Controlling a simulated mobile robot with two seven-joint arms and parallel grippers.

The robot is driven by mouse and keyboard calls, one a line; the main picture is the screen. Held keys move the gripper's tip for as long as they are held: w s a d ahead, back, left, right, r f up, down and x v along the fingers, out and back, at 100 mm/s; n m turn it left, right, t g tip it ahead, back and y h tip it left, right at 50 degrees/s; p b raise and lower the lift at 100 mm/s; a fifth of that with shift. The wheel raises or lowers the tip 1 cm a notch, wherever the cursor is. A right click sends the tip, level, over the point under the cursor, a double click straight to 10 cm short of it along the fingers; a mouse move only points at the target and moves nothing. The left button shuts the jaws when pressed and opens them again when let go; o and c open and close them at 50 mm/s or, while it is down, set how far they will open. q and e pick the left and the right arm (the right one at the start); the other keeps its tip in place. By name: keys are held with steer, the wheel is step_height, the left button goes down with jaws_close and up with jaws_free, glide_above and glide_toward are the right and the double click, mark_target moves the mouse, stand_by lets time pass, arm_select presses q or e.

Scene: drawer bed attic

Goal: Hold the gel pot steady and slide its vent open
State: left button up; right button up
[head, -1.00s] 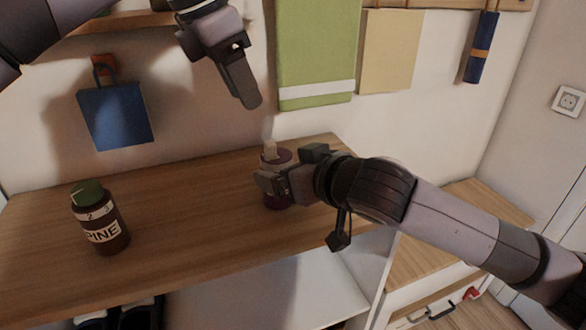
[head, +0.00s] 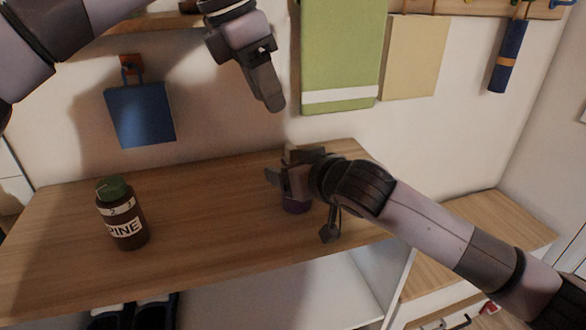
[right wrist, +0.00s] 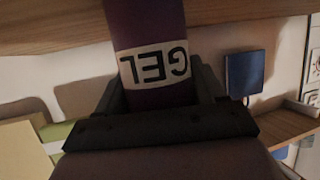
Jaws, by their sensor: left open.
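The gel pot (head: 296,207) is a dark purple pot standing on the wooden shelf top (head: 215,215). In the head view my right gripper (head: 272,179) covers most of it. In the right wrist view the pot (right wrist: 155,88) appears upside down, with a white GEL label, and a finger lies against each side. My right gripper looks shut on it. My left gripper (head: 273,100) hangs above and slightly left of the pot, open, empty and apart from it. The vent cannot be made out.
A brown PINE bottle (head: 123,222) with a green cap stands at the left of the shelf top. A blue bag (head: 140,115), a green towel (head: 341,55) and a beige cloth (head: 412,55) hang on the wall behind. The shelf between bottle and pot is clear.

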steer(key=c, duration=0.6)
arm_select(q)
steer(key=m+t+y, duration=0.2)
steer(key=m+y, duration=0.3)
steer(key=m, duration=1.4)
glide_toward(291, 145)
steer(key=x, duration=0.8)
steer(key=shift+w+f, duration=0.1)
steer(key=shift+f, duration=0.3)
jaws_close()
